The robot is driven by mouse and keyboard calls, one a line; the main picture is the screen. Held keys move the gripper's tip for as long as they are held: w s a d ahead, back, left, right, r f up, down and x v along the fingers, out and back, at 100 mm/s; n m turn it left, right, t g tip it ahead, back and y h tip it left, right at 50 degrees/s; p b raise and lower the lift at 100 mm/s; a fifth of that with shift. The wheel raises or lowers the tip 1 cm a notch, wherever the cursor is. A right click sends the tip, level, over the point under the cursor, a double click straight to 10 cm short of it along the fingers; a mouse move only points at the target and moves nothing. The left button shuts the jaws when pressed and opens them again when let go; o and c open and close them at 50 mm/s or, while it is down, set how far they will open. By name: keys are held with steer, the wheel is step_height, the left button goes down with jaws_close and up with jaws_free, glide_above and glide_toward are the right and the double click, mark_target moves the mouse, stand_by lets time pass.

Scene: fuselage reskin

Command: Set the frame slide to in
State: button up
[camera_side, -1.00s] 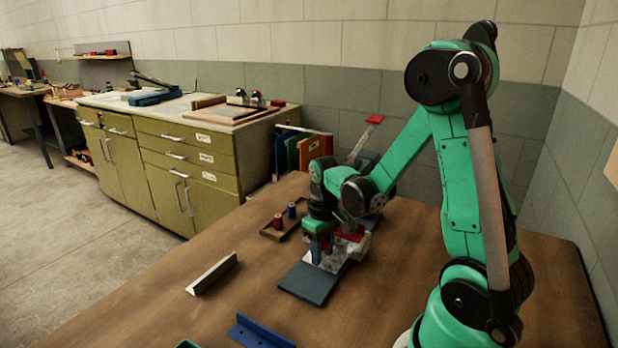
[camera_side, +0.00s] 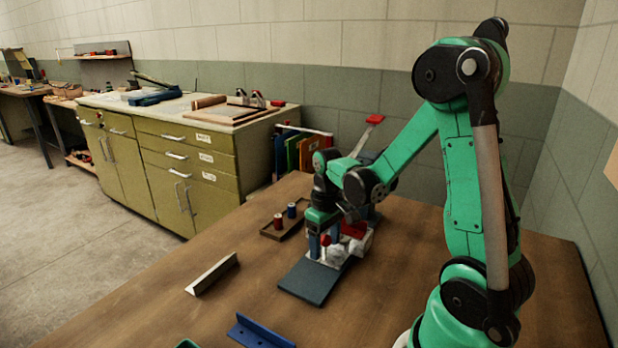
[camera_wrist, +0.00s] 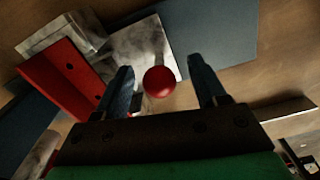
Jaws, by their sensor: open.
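The slide fixture is a dark blue-grey base plate (camera_side: 308,283) on the table with pale metal blocks (camera_side: 334,256) and a red block (camera_side: 354,230) on it. A round red knob (camera_wrist: 159,82) shows in the wrist view, and it also shows small in the side view (camera_side: 325,240). My gripper (camera_wrist: 160,66) is open, with one blue finger on each side of the knob and visible gaps to both. In the side view my gripper (camera_side: 325,246) points down over the fixture. I cannot tell whether the slide is in or out; the gripper and arm partly hide it.
A small tray (camera_side: 270,234) with a red spool (camera_side: 278,221) and a blue spool (camera_side: 292,210) stands left of the fixture. A metal angle piece (camera_side: 212,274) and a blue bracket (camera_side: 258,332) lie towards the front. A red-tipped lever (camera_side: 374,119) rises behind. Bare table lies between them.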

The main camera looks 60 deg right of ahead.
steer(key=shift+r, duration=2.25)
steer(key=shift+a+r+h, duration=0.15)
steer(key=shift+a+h, duration=0.4)
steer(key=shift+h, duration=0.25)
steer(key=shift+w+a+r+g+h, duration=0.15)
steer(key=shift+a+r+g+h, duration=0.15)
steer(key=shift+h, duration=0.6)
steer(key=shift+x, duration=2.8)
steer(key=shift+c, duration=0.3)
jaws_close()
steer(key=shift+d, duration=0.15)
